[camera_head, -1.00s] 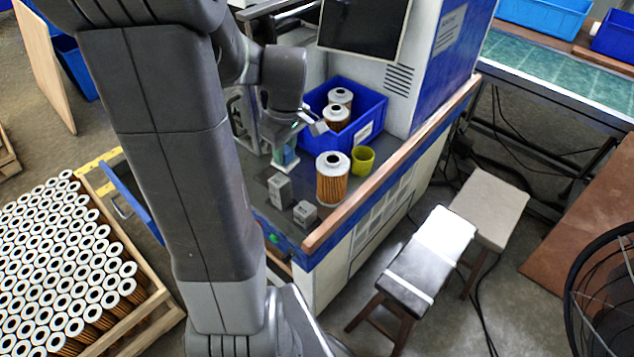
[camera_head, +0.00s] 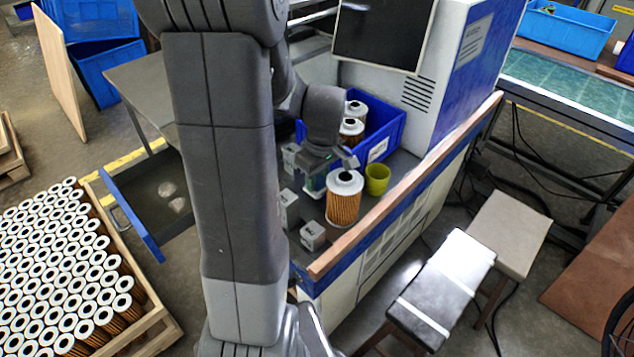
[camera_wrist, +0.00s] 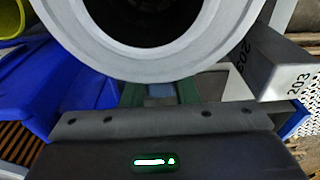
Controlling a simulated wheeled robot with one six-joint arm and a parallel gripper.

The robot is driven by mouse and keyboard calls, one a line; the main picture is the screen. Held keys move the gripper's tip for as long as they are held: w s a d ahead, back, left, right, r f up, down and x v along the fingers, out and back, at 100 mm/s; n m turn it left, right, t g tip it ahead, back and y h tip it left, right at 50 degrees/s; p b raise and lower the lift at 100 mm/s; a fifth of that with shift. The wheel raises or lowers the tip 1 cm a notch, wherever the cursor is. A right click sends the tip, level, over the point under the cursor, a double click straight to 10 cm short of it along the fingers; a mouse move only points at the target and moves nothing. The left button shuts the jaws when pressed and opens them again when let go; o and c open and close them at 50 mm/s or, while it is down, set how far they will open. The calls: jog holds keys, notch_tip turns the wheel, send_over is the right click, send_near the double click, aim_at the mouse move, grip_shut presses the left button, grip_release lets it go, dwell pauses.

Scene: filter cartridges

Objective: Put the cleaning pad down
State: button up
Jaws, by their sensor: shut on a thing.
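My gripper (camera_head: 318,172) points down over the machine's top and is shut on a small green and pale blue thing, which I take as the cleaning pad (camera_head: 315,184). The arm and a filter hide most of the pad. A bit of it shows between the jaws in the wrist view (camera_wrist: 160,91). I cannot tell whether it touches the surface. An orange pleated filter cartridge (camera_head: 343,203) with a grey ring cap stands upright just right of the gripper. A grey ring (camera_wrist: 150,40) fills the top of the wrist view.
A yellow cup (camera_head: 377,180) stands right of the filter. A blue bin (camera_head: 383,137) with filters is behind. Small grey blocks (camera_head: 313,236) stand in front and left. A wooden rail (camera_head: 405,190) edges the machine. A drawer (camera_head: 140,218) is open at left.

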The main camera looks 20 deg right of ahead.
aim_at(321, 179)
jog(key=shift+f, duration=0.8)
jog(key=shift+f, duration=0.25)
jog(key=o, duration=1)
jog(key=shift+c, duration=0.2)
jog(key=shift+r, duration=0.15)
jog(key=r, duration=0.4)
jog(key=s+r, duration=0.1)
jog(key=r, duration=0.7)
jog(key=shift+s+d+p, duration=0.15)
jog(key=shift+d+p, duration=0.1)
jog(key=shift+p, duration=0.1)
